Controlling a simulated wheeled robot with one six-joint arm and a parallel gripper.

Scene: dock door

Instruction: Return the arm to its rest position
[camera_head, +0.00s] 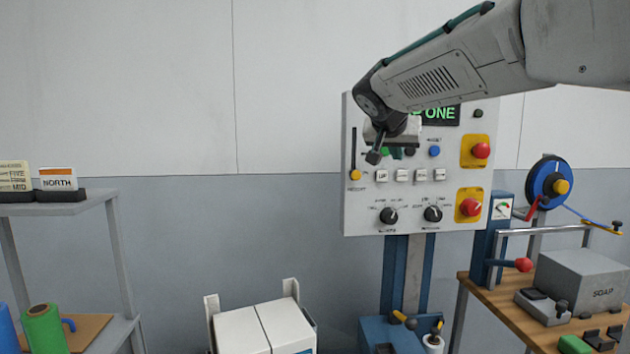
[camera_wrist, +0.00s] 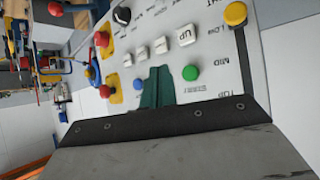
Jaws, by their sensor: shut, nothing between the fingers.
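My gripper (camera_head: 375,155) hangs at the end of my arm, in front of the upper part of the white control panel (camera_head: 360,215). The arm reaches in from the upper right. In the wrist view my gripper's green fingers (camera_wrist: 156,86) are together with nothing between them, seen against the panel face (camera_wrist: 205,75). Near them show a green button (camera_wrist: 190,73), a blue button (camera_wrist: 138,84) and a square UP button (camera_wrist: 186,35). I cannot tell the exact gap between fingertips and panel. The arm hides part of the panel's green-lettered display (camera_head: 440,115).
A workbench (camera_head: 500,297) with a grey box (camera_head: 590,280) and a blue reel (camera_head: 552,183) stands right. A grey shelf (camera_head: 85,206) with small boxes stands left. White boxes (camera_head: 265,325) sit low in the middle. The space left of the panel, before the wall, is clear.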

